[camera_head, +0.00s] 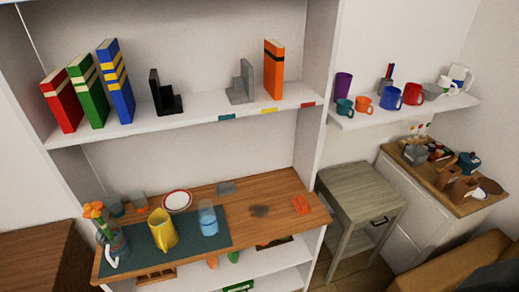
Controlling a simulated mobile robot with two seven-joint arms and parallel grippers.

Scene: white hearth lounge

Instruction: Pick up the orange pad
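Neither of my grippers shows in the head view. Nothing covers the orange pad.
A teal mat (140,258) on the counter bears a yellow pitcher (163,230) and a blue glass (208,221). A red-rimmed plate (177,201) stands behind. A shelf with books (115,80) is above. A grey side table (360,188) stands right of the counter.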

